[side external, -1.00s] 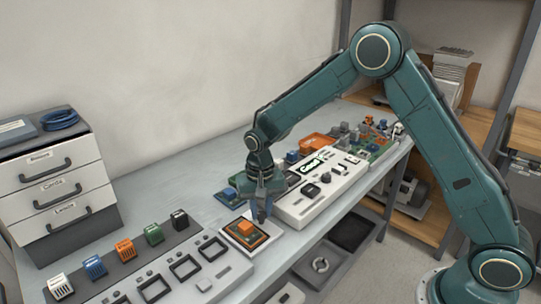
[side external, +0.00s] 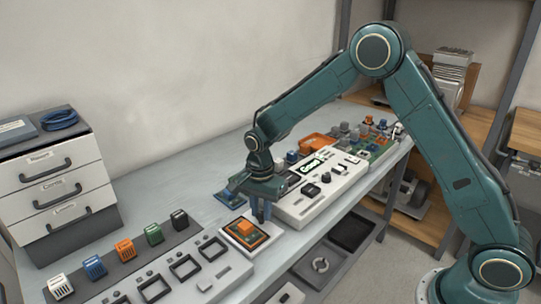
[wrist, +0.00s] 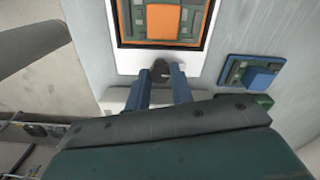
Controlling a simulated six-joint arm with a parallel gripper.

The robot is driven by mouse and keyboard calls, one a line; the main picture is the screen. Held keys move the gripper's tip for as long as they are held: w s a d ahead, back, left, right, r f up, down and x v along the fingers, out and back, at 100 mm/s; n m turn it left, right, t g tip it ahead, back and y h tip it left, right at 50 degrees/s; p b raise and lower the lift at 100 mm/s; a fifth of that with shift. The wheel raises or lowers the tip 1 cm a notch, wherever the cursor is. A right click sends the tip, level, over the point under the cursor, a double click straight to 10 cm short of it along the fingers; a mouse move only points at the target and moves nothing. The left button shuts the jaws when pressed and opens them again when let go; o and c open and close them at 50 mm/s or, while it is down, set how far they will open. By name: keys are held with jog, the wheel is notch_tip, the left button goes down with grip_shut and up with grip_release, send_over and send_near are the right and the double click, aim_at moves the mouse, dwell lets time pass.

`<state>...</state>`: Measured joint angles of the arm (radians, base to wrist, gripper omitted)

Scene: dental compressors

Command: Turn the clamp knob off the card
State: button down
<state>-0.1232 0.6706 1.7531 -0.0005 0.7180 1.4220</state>
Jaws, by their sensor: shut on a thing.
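The card (side external: 246,231) is a green board with an orange block, lying in a dark frame on a white fixture (wrist: 128,62) near the table's front edge. It shows again at the top of the wrist view (wrist: 193,20). The clamp knob (wrist: 160,70) is small, round and dark, and sits at the card's edge on the white fixture. My gripper (wrist: 161,75) has its two blue fingers shut on either side of the knob. In the side view my gripper (side external: 262,218) points down beside the card and hides the knob.
A board with a blue block (wrist: 252,76) lies close by. A white panel with dark parts (side external: 312,192) stands to the right. A row of coloured blocks (side external: 125,250) and a panel with square frames (side external: 185,266) lie to the left.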

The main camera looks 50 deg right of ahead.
aim_at(261, 214)
dwell(0.5)
jog(key=c, duration=1.2)
grip_release()
jog(key=shift+r, duration=0.1)
notch_tip(261, 214, up, 14)
